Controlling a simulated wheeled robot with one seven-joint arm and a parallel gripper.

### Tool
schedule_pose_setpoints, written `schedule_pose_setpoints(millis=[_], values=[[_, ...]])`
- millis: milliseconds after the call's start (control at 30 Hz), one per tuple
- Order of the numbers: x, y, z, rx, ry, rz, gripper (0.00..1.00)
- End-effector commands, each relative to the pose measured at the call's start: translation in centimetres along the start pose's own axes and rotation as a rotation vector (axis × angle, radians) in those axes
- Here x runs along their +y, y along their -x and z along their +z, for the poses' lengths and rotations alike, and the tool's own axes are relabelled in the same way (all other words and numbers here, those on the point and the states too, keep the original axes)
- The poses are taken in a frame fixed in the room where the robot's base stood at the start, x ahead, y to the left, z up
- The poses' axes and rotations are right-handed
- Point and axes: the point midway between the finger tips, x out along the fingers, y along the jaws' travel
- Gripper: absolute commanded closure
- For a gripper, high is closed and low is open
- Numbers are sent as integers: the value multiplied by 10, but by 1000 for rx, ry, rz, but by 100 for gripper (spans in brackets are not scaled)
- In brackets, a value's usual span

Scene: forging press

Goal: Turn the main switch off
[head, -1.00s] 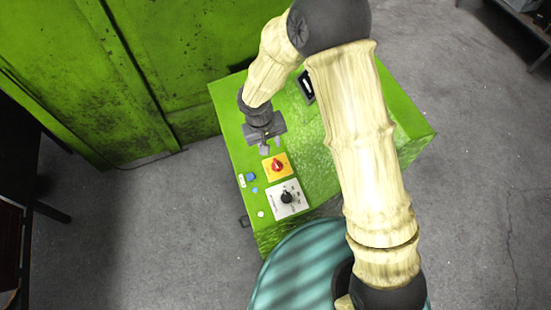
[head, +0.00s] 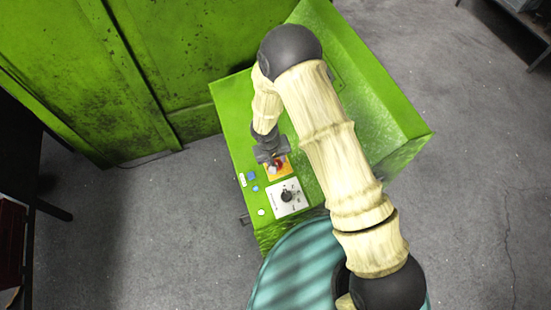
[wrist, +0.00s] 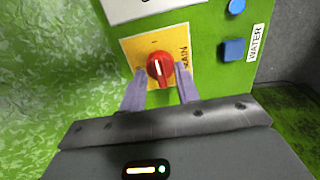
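The main switch is a red rotary knob (wrist: 159,67) with a white mark, on a yellow plate (wrist: 131,50) whose side label is partly hidden. In the wrist view the white mark points nearly straight up the picture. My gripper (wrist: 161,78) is open, with one pale finger at each side of the knob's lower part. I cannot tell whether the fingers touch it. In the head view my gripper (head: 272,164) is over the yellow plate and partly hides the red knob (head: 280,162).
The green cabinet (head: 236,130) carries a black selector on a white plate (head: 288,198) beside the switch. Blue buttons sit nearby, one by a WATER label (wrist: 255,42). A teal ribbed round object (head: 300,265) stands in front. A green machine wall (head: 180,60) rises behind.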

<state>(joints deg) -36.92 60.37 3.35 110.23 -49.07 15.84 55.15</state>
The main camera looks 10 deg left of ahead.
Motion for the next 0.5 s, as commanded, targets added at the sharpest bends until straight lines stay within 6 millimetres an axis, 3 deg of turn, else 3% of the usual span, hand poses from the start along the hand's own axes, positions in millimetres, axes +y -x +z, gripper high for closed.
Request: schedule_pose_setpoints(millis=[100, 267, 500], values=[[0, 0, 0, 0, 0, 0, 68], [0, 0, 0, 0, 0, 0, 100], [0, 0, 0, -1, 2, 1, 100]])
